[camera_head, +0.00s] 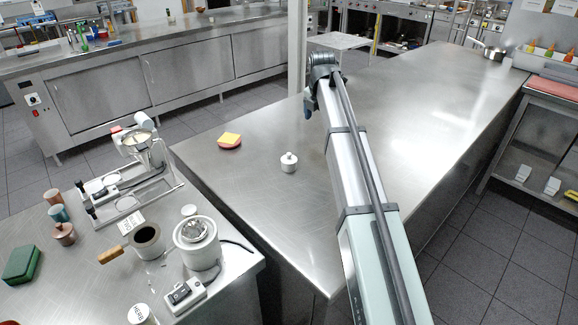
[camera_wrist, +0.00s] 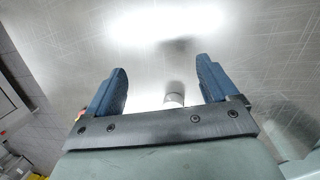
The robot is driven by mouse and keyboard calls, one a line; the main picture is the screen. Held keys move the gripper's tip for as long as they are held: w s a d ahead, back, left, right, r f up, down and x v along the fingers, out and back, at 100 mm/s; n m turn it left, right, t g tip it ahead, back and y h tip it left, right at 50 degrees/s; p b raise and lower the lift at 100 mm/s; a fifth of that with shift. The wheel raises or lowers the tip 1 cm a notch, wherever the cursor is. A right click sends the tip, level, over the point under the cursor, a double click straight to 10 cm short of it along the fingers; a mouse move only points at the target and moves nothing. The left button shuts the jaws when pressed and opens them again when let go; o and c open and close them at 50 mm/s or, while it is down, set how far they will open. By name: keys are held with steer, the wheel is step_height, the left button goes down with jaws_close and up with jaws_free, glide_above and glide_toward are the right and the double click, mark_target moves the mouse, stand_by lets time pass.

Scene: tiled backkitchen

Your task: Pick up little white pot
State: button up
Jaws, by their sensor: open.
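The little white pot (camera_head: 289,162) stands upright on the steel counter (camera_head: 262,205), with a small knob on its lid. In the wrist view the white pot (camera_wrist: 174,99) shows partly, between the blue fingers and low in the gap; my gripper's body hides its lower part. My gripper (camera_head: 308,108) is at the end of the arm, above the counter and to the right of and beyond the pot in the head view. In the wrist view my gripper (camera_wrist: 162,80) is open, its two fingers wide apart with nothing held.
A pink and yellow sponge stack (camera_head: 230,141) lies left of the pot. A side bench at lower left holds a coffee grinder (camera_head: 197,242), a wooden-handled pot (camera_head: 147,241) and several cups. A saucepan (camera_head: 491,51) stands far right. The counter around the white pot is clear.

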mark_target(289, 158)
steer(key=s+a+r+n+g, duration=0.3)
steer(key=s+a+n, duration=0.2)
steer(key=s+a, duration=0.4)
steer(key=f, duration=1.3)
steer(key=shift+w+a+f, duration=0.2)
steer(key=shift+w+a, duration=0.05)
steer(key=shift+w, duration=0.1)
jaws_close()
